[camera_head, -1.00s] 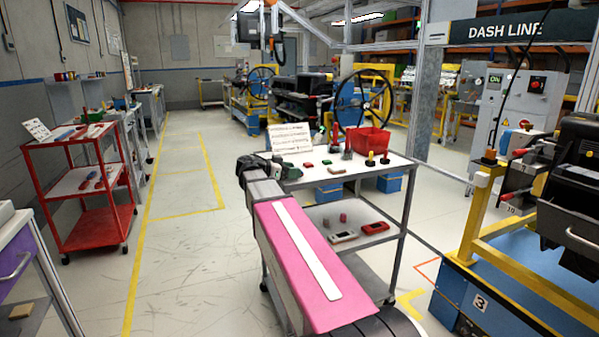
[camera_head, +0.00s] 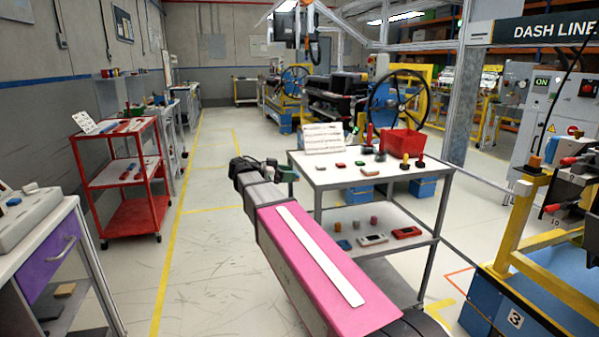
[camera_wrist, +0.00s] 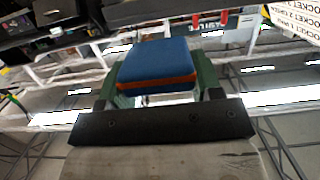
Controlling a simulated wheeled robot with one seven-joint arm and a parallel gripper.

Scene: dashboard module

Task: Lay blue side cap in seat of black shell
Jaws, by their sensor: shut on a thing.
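The blue side cap (camera_wrist: 158,62), a blue block with an orange-red lower edge, sits between the green fingers of my gripper (camera_wrist: 158,85) in the wrist view. My gripper is shut on it. In the head view my gripper (camera_head: 284,172) is at the far end of my pink-covered arm, in front of the white-topped cart's left edge; the cap cannot be made out there. I cannot pick out the black shell for certain in either view.
A red cart (camera_head: 122,184) stands at left. A bench with a purple drawer (camera_head: 48,256) is at near left. Open floor lies between them. A yellow frame (camera_head: 510,220) stands at right.

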